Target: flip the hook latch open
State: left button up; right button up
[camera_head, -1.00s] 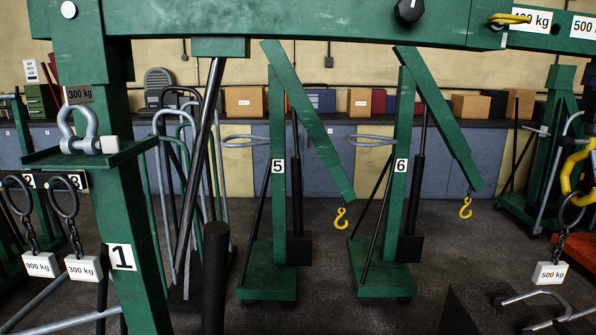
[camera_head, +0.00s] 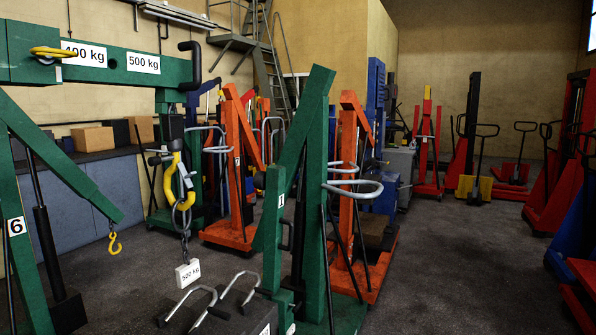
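A yellow hook (camera_head: 169,180) hangs from the end of a green crane boom (camera_head: 110,63), left of the middle of the head view. A grey part that looks like its latch (camera_head: 188,181) lies across the hook's opening on the right. Whether it is fully shut is too small to tell. A dark metal ring (camera_head: 182,221) hangs at the bottom of the hook, with a short chain and a white 500 kg tag (camera_head: 188,274) below it. Neither of my grippers shows in this view.
Green cranes stand at left and centre, with orange cranes (camera_head: 234,170) behind the hook. A grey-handled dark block (camera_head: 228,318) is below the tag. Red lifts stand at right. Open floor (camera_head: 445,270) lies right of centre.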

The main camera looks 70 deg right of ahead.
aim_at(185, 176)
jog(key=z, duration=1.6)
